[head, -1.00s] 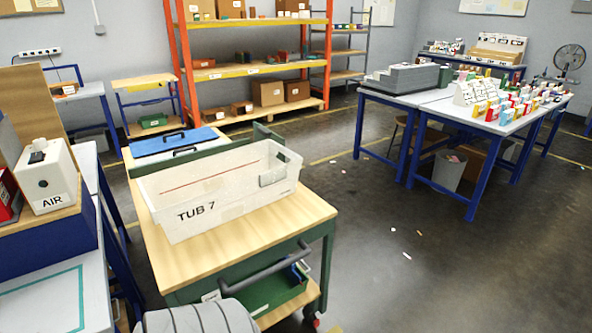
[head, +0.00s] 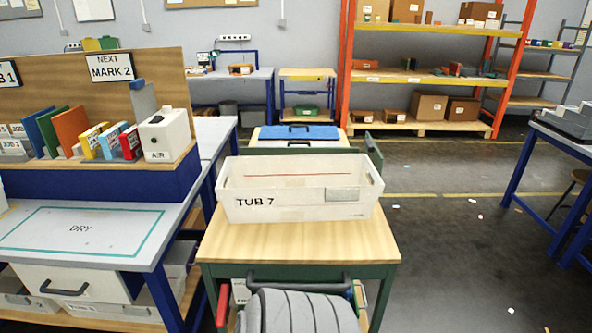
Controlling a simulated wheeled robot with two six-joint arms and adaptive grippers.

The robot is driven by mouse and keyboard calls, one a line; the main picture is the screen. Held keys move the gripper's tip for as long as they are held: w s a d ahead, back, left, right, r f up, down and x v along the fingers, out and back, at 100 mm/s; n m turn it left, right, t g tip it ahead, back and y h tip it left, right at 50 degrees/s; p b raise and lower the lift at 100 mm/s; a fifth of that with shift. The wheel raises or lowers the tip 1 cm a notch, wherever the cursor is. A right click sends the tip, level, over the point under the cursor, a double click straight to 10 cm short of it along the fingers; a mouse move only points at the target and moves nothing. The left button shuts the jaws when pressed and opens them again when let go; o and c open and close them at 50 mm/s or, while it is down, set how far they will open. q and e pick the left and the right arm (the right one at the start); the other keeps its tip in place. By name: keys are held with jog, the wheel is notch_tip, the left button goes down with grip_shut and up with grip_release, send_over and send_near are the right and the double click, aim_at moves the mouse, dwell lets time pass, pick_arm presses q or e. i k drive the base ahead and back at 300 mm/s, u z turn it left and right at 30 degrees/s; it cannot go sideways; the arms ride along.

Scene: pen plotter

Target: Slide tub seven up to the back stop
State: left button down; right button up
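Tub seven, a whitish open tub marked "TUB 7" (head: 290,209), stands upright on the wooden top of a green cart (head: 300,242) in the middle of the head view. A red line runs along its inner far wall. Bare wood shows in front of it. A dark green bar (head: 262,151), which looks like the back stop, runs behind the tub's far rim. The rim hides the wood between them, so I cannot tell whether they touch. Neither of my grippers is in view.
A green upright piece (head: 373,154) stands at the cart's back right. A dark handle (head: 298,277) crosses the cart's front. A bench with a "DRY" area (head: 82,228) stands close on the left. The floor to the right is open.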

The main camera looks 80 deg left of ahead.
aim_at(299, 189)
jog(key=u, duration=0.75)
jog(key=i, duration=0.75)
jog(key=u, duration=0.85)
